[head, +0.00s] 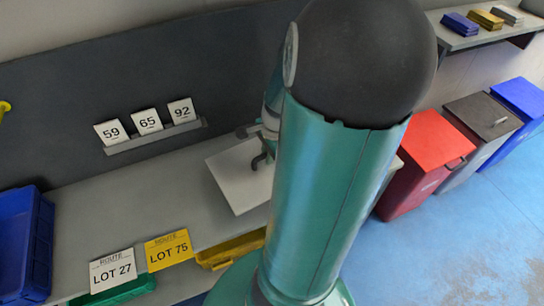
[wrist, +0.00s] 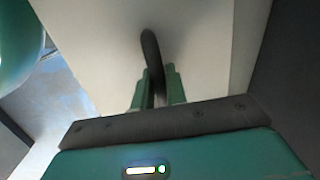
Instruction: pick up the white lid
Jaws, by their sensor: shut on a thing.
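The white lid (head: 232,182) is a flat pale board with a dark curved handle, seen at the middle of the head view, partly hidden behind my arm. In the wrist view the lid (wrist: 205,55) fills most of the picture. Its dark handle (wrist: 150,47) runs down between the two green fingers of my gripper (wrist: 158,88), which are shut on it. In the head view my gripper is mostly hidden by my arm. I cannot tell whether the lid touches the counter.
The grey counter (head: 130,208) holds a blue crate (head: 22,240) at left. Route cards for LOT 27 (head: 112,270) and LOT 75 (head: 168,250) stand by green and yellow bins. Number cards (head: 148,122) sit on a wall ledge. Red (head: 425,150), grey and blue bins stand right.

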